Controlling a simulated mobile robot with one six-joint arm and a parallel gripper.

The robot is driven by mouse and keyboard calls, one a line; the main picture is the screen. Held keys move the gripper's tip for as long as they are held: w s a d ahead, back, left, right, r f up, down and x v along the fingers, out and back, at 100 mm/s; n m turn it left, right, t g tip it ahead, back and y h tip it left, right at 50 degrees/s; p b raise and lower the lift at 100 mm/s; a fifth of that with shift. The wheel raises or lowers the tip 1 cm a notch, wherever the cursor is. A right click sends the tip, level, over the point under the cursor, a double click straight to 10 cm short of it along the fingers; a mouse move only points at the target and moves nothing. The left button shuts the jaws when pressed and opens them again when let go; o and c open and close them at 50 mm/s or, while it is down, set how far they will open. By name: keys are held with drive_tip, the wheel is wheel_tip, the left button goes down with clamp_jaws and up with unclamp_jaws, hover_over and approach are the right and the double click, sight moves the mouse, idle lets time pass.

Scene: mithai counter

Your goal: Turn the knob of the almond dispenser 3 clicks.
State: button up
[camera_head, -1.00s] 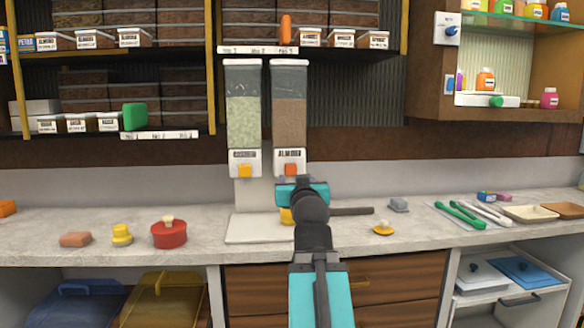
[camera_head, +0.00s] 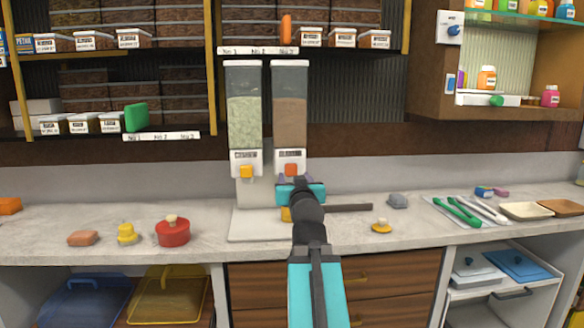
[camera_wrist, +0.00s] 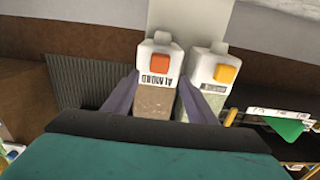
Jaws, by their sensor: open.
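The almond dispenser (camera_head: 290,110) is a clear column of brown contents with a white base and an orange-red knob (camera_head: 291,170). In the wrist view it appears upside down, with its "ALMOND" label (camera_wrist: 158,79) and knob (camera_wrist: 159,56) visible. My gripper (camera_wrist: 160,78) is open and empty there, with one finger on each side of the almond dispenser. The knob lies beyond the fingertips, apart from them. In the head view my gripper (camera_head: 292,182) is just below and in front of the knob, partly hidden by my wrist.
A second dispenser (camera_head: 244,115) with pale green contents and a yellow-orange knob (camera_wrist: 225,73) stands close beside it, near one finger. A red pot (camera_head: 172,233), tongs (camera_head: 457,212) and a grey block (camera_head: 397,201) lie on the counter. A shelf (camera_head: 255,50) hangs above.

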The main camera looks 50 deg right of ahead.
sight(291, 170)
drive_tip(key=shift+p+x, duration=1.15)
drive_tip(key=shift+p, duration=2.15)
drive_tip(key=p, duration=0.2)
drive_tip(key=w+p, duration=0.1)
drive_tip(key=p, duration=0.2)
drive_tip(key=shift+w+d+r, duration=0.2)
drive_tip(key=shift+d, duration=0.15)
drive_tip(key=d+p, duration=0.1)
drive_tip(key=p, duration=0.4)
drive_tip(key=shift+w+f, duration=0.1)
drive_tip(key=shift+w, duration=0.2)
drive_tip(key=shift+x, duration=1.4)
drive_tip(key=shift+f, duration=0.15)
drive_tip(key=shift+c, duration=0.3)
drive_tip(key=c, duration=1)
